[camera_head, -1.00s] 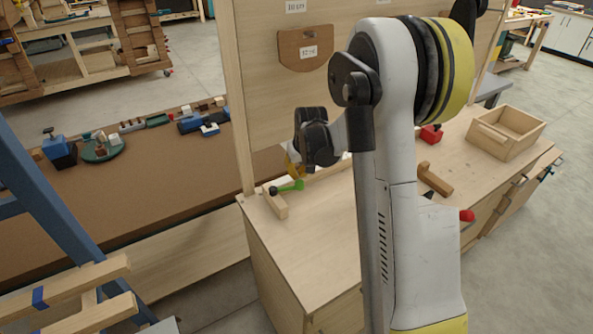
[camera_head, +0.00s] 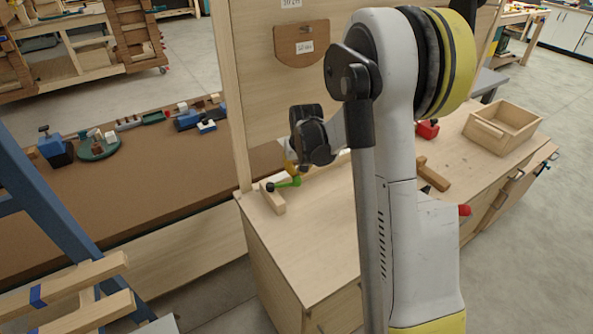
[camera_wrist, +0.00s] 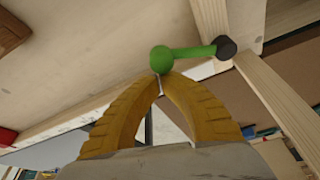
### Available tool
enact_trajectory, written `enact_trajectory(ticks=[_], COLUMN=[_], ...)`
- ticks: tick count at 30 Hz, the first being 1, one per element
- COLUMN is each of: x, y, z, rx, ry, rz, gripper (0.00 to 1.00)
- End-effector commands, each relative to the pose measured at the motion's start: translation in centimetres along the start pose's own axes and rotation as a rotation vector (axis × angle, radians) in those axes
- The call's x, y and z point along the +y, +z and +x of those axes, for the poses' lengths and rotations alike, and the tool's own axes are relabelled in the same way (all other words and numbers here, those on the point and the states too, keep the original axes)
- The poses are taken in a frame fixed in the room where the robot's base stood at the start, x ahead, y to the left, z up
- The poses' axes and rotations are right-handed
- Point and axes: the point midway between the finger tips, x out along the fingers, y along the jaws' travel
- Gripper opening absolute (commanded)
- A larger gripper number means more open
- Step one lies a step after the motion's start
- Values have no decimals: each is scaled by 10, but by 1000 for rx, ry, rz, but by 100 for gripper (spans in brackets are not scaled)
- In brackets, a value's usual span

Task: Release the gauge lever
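The gauge lever (camera_wrist: 195,52) is a green bar with a green ball at one end and a dark round pivot at the other. The pivot sits on a pale wooden block on the bench; the lever also shows in the head view (camera_head: 284,184). My gripper (camera_wrist: 161,78) has yellow ribbed fingers that arch together, with the tips meeting right at the green ball. I cannot tell whether the tips touch or pinch it. In the head view my gripper (camera_head: 292,170) is above the ball end, its fingers largely hidden by my wrist.
The wooden bench top (camera_head: 310,230) is clear in front of the lever. An upright panel (camera_head: 285,90) stands behind. A wooden block (camera_head: 433,174), a red item (camera_head: 428,129) and an open wooden box (camera_head: 503,127) lie to the right, partly behind my arm.

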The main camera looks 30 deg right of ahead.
Motion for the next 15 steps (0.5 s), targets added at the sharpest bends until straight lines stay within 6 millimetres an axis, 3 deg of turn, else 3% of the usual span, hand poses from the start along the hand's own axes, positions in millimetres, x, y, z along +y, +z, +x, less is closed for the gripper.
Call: enact_trajectory(ticks=[8, 15], x=[2, 1], y=[10, 27], z=[-3, -9], rx=[0, 0], ry=[36, 102], rz=[98, 286], gripper=[0, 0])
